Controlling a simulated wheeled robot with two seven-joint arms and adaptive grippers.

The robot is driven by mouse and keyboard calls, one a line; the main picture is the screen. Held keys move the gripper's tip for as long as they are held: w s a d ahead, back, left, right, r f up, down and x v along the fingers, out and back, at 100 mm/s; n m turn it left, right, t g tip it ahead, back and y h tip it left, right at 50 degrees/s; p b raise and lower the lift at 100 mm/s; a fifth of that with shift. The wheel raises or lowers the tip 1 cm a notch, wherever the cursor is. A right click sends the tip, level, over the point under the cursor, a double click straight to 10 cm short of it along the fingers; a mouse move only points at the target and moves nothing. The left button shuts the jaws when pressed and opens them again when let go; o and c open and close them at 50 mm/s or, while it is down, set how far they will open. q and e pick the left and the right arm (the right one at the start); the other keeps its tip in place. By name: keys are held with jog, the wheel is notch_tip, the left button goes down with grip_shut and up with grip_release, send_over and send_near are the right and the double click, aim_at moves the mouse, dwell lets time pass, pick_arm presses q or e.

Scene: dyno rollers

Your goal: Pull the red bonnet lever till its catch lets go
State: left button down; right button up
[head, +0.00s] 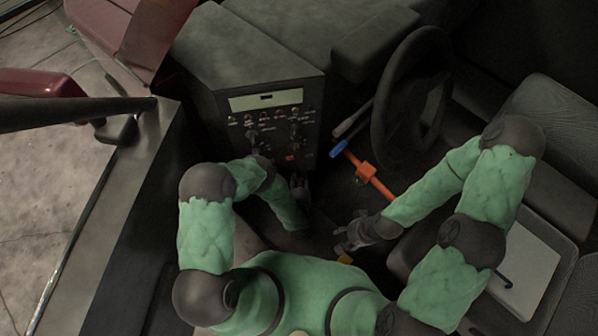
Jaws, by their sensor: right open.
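A small red piece (290,157) shows low on the dark control panel. I cannot tell for certain whether it is the bonnet lever. An orange-red bar (378,186) with a blue end and an orange block slants below the steering wheel. My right gripper (346,245) is open, low in the footwell, below and left of the bar and apart from it. A small yellow piece (344,258) shows by its fingertips; contact is unclear. My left gripper (300,188) is small and dark below the panel; its jaws cannot be made out.
The control panel (268,122) with several knobs stands in front of my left arm. The steering wheel (412,100) is at the upper right. Seats flank the right side, with a pale tray (522,262) there. The door sill (115,215) runs along the left.

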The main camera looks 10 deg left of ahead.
pick_arm(q)
jog(key=g+p, duration=0.1)
jog(key=s+r+g+p, duration=0.1)
jog(key=p, duration=0.1)
jog(key=shift+s+d, duration=0.15)
jog(key=shift+d, duration=0.1)
jog(key=shift+s+f+g+h+p, duration=0.2)
jog(key=shift+g+h+p, duration=0.1)
jog(key=shift+g+p, duration=0.1)
jog(key=c, duration=0.9)
grip_release()
jog(key=shift+s+d, duration=0.1)
jog(key=v, duration=0.7)
jog(key=shift+s+r, duration=0.1)
jog(key=shift+r, duration=0.05)
